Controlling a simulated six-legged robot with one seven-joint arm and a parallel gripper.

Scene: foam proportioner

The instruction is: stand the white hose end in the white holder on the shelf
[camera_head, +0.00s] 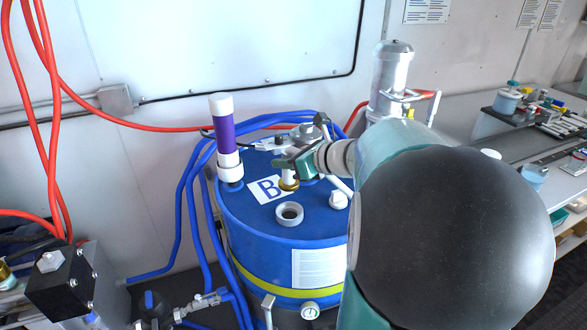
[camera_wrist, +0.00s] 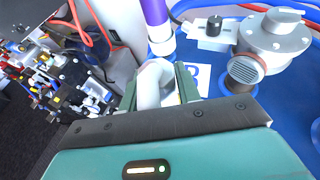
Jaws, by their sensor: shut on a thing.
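My gripper (camera_head: 285,164) is over the top of the blue drum (camera_head: 325,228). In the wrist view, its green fingers (camera_wrist: 158,88) are shut on a white piece, the white hose end (camera_wrist: 155,78). In the head view, the hose end (camera_head: 289,174) shows only in part under the fingers, with a brass ring just below it. I cannot tell whether it touches the drum. I cannot make out the white holder for sure. The shelf (camera_head: 470,140) runs along the wall at the right.
A purple tube with white ends (camera_head: 226,135) stands on the drum's left side. An open white port (camera_head: 289,213) is at the drum's front. A silver cylinder (camera_head: 391,70) stands behind. Blue hoses (camera_head: 185,200) hang left. Small items (camera_head: 540,115) crowd the shelf's far right.

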